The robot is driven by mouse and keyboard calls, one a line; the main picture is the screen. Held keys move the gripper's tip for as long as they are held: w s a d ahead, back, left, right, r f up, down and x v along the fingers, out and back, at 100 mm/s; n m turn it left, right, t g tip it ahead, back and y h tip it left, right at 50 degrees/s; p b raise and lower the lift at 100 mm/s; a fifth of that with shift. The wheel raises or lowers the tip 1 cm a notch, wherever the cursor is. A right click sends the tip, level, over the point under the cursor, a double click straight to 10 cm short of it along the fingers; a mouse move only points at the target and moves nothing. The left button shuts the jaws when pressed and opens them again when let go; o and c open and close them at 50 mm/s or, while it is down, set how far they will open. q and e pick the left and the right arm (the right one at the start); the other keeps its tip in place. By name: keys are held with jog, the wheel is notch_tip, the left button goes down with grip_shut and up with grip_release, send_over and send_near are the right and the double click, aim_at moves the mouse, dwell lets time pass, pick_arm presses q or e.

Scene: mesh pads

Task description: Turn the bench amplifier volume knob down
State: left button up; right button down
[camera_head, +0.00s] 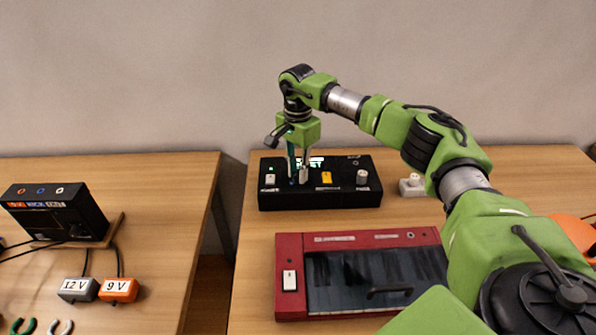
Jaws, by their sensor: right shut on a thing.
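The black bench unit (335,199), which looks like the amplifier, stands on the right table with a small green light and a partly covered bright display. My right gripper (298,180) points down onto its left half, fingers shut on a small part that looks like a knob; the fingers hide most of it. I cannot read a volume label. A grey knob (362,177) stands free at the unit's right end. A white switch (270,180) is left of my fingers and a yellow switch (326,178) is right of them. My left gripper is not in view.
A red case with a dark window (291,309) lies in front of the black unit. A white socket-like block (412,187) is to the right, near my arm. The left table holds a black box (88,208) and adapters marked 12 V (77,290) and 9 V (118,291).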

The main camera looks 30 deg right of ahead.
jog(key=shift+r+n, duration=0.1)
jog(key=shift+n, duration=0.5)
jog(key=c, duration=1.8)
grip_release()
jog(key=shift+c, duration=0.2)
notch_tip(320, 180, up, 12)
